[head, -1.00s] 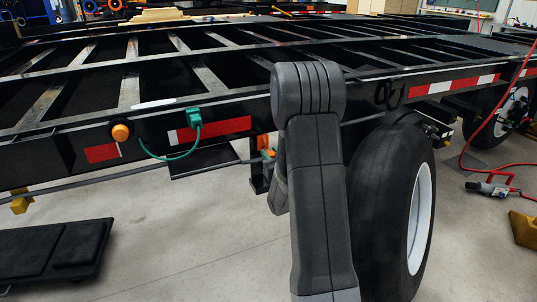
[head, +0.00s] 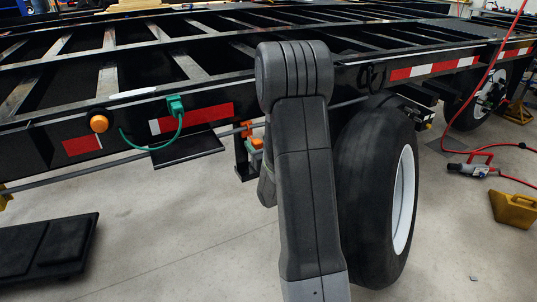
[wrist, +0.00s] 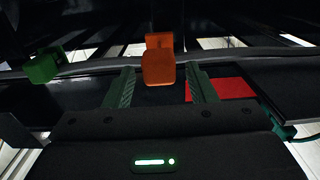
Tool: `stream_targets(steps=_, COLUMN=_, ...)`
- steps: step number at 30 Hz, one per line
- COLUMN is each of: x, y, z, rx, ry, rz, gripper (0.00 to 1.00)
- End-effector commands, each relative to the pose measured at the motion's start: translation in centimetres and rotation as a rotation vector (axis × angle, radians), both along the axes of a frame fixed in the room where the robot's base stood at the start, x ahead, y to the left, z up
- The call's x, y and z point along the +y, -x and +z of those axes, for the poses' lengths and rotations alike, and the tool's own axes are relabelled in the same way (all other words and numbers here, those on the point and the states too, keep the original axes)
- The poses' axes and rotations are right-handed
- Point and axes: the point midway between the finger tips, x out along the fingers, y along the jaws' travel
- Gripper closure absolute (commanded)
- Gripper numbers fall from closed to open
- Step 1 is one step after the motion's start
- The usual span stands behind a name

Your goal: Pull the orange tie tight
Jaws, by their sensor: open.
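The orange tie (wrist: 158,66) is in the middle of the wrist view, at a grey cable (wrist: 245,56) that runs across under the trailer frame. It has a small upper part and a wider block hanging below. My gripper (wrist: 160,74) is open, with one green finger on each side of the tie and a gap on both sides. Whether the fingers reach to its depth I cannot tell. In the head view an orange piece (head: 247,129) shows just left of my arm, which hides most of my gripper.
A green block (wrist: 43,66) sits on the cable at the left of the wrist view. In the head view, a green connector (head: 175,104) with a looped lead is on the black trailer rail. A big tyre (head: 375,195) stands right of my arm. A red hose (head: 487,90) hangs at right.

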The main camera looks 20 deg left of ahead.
Motion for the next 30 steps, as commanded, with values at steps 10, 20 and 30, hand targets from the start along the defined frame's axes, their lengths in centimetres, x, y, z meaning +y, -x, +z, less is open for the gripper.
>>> stream_targets(steps=10, x=-5.8, y=4.9, z=0.1, rx=0.003, ry=0.002, rz=-0.004, gripper=0.49)
stream_targets(steps=20, x=-9.4, y=8.0, z=0.0, rx=0.001, ry=0.002, rz=-0.002, gripper=0.49)
stream_targets(steps=30, x=-9.7, y=8.3, z=0.0, rx=0.001, ry=0.001, rz=-0.001, gripper=0.49)
